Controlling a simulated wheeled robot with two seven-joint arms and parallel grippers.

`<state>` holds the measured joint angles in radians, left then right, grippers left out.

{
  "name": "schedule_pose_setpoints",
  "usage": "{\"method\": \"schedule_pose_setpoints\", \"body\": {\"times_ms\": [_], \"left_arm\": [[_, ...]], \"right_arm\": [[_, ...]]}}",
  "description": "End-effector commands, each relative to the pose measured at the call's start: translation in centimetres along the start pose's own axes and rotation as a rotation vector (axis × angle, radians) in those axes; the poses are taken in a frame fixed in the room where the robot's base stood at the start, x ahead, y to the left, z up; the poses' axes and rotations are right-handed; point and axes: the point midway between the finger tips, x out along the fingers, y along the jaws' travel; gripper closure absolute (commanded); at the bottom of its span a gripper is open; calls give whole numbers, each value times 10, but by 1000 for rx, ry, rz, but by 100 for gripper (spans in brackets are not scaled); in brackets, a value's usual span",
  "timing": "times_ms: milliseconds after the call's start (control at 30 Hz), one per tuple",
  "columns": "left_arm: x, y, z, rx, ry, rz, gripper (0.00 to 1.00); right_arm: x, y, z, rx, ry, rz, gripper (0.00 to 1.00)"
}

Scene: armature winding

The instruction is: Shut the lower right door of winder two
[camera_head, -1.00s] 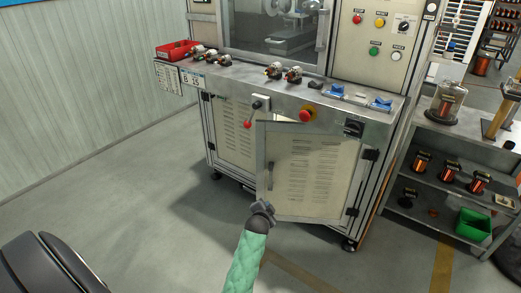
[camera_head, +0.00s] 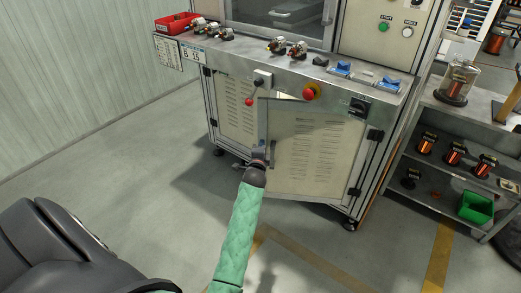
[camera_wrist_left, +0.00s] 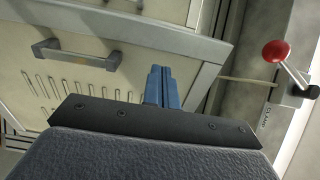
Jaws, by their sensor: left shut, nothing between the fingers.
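The lower right door (camera_head: 318,155) of the winder is a cream, vented panel in a grey frame. In the left wrist view, the blue fingers (camera_wrist_left: 162,88) are together in front of the door frame's edge. The door handle (camera_wrist_left: 75,54) shows to their left there. Whether the fingers touch the door I cannot tell. My right gripper is out of view.
The neighbouring left door (camera_head: 238,108) looks shut. A red-knobbed lever (camera_head: 259,88) and a red emergency button (camera_head: 311,92) sit above the doors; the knob (camera_wrist_left: 276,51) also shows in the wrist view. A shelf (camera_head: 440,180) with spools and a green bin (camera_head: 475,207) stands right.

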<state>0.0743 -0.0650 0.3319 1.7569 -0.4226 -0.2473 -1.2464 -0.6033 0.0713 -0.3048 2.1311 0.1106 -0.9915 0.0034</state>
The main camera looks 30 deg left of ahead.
Motion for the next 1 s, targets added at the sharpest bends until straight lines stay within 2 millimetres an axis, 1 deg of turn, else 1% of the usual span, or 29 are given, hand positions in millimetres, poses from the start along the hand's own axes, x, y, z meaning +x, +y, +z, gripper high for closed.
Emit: {"method": "schedule_pose_setpoints", "body": {"times_ms": [33,300,500,700,1000], "left_arm": [[10,-2,0,-1,0,-1,100],[53,-1,0,-2,0,0,100],[77,-1,0,-1,-1,1,100],[90,0,0,-1,0,1,100],[91,0,0,-1,0,0,100]], "right_arm": [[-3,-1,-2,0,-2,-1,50],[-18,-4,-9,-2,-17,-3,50],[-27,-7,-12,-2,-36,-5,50],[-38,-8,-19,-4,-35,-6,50],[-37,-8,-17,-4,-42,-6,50]]}}
